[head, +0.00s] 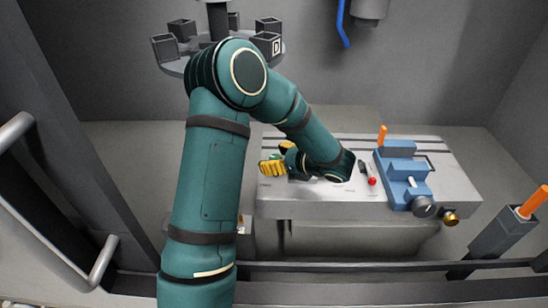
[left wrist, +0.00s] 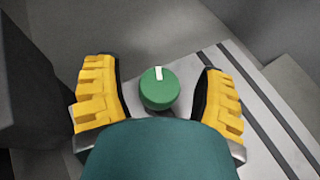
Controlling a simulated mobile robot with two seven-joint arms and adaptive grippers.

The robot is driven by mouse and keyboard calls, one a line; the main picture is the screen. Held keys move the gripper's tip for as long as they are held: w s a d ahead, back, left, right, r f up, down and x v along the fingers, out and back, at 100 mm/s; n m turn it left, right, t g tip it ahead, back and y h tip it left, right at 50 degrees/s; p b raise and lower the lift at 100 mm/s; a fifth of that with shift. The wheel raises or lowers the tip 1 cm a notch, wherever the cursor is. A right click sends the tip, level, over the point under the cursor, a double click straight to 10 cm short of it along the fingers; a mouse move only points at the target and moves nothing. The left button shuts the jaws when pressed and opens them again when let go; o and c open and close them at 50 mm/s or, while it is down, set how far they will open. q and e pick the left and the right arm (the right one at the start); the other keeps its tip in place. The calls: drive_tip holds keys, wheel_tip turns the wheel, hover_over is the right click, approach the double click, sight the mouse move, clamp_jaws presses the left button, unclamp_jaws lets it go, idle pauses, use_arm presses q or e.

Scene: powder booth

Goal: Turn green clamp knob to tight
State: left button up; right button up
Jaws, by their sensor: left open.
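The green clamp knob (left wrist: 159,88) shows in the left wrist view as a round green knob with a white mark on its top near the far edge. My left gripper (left wrist: 159,95) has its two yellow fingers spread wide, one on each side of the knob, with gaps between them and it. In the head view my left gripper (head: 275,165) is over the left end of the grey bench plate (head: 310,207). The knob is hidden there behind my arm and gripper. My right gripper is not in view.
A blue vise (head: 402,175) with an orange handle stands on the plate's right part. A small red-tipped lever (head: 371,180) is left of it. A round rack with dark cubes (head: 267,42) hangs at the back. A rail (head: 390,266) crosses the front.

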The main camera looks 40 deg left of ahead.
use_arm(q)
drive_tip(key=c, duration=1.2)
drive_tip(key=shift+m+t, duration=0.3)
drive_tip(key=m+t+b, duration=0.1)
drive_tip(key=m+t, duration=0.1)
drive_tip(key=t, duration=0.1)
drive_tip(key=shift+m, duration=0.3)
drive_tip(key=m+t+h+b, duration=0.1)
drive_tip(key=m+t+b, duration=0.1)
drive_tip(key=m+t, duration=0.1)
drive_tip(key=shift+f+t, duration=0.1)
drive_tip(key=shift+t, duration=0.3)
drive_tip(key=shift+m+t+h+b, duration=0.45)
drive_tip(key=shift+m+t+h, duration=0.05)
drive_tip(key=shift+m, duration=0.1)
drive_tip(key=shift+w, duration=0.1)
